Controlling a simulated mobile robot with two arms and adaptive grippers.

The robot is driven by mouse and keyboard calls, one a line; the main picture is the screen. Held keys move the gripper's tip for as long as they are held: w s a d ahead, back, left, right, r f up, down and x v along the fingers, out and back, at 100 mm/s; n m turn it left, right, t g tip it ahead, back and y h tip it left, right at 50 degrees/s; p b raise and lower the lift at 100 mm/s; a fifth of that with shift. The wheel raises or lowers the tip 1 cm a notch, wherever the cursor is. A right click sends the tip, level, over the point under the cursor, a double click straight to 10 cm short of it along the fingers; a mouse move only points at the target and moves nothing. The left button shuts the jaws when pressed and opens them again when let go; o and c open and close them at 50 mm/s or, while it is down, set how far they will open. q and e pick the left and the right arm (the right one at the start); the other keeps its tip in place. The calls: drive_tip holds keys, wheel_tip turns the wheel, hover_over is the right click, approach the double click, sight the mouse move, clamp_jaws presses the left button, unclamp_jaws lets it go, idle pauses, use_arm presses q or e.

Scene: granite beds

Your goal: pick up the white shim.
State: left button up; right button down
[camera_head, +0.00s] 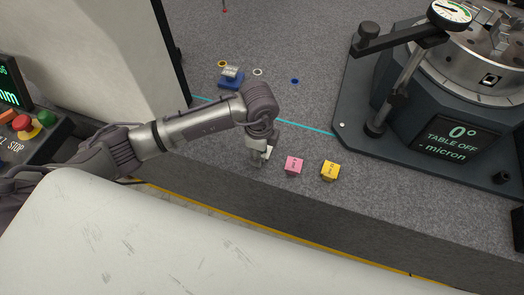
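My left gripper (258,159) points down at the granite bed (300,90), left of a pink block (293,166). A small white piece (267,153), likely the white shim, shows at the right side of its fingers and is partly hidden by them. I cannot tell whether the fingers are around it or beside it, or whether they are open or shut. My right gripper is not in view.
A yellow block (330,171) sits right of the pink one. A blue block (231,79) and yellow, white and blue rings lie farther back. A rotary table (440,120) with a gauge stands at right. A control panel (30,130) is at left. The bed's front edge is close.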

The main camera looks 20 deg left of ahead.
use_arm(q)
drive_tip(key=shift+f, duration=0.1)
drive_tip(key=shift+c, duration=0.2)
clamp_jaws()
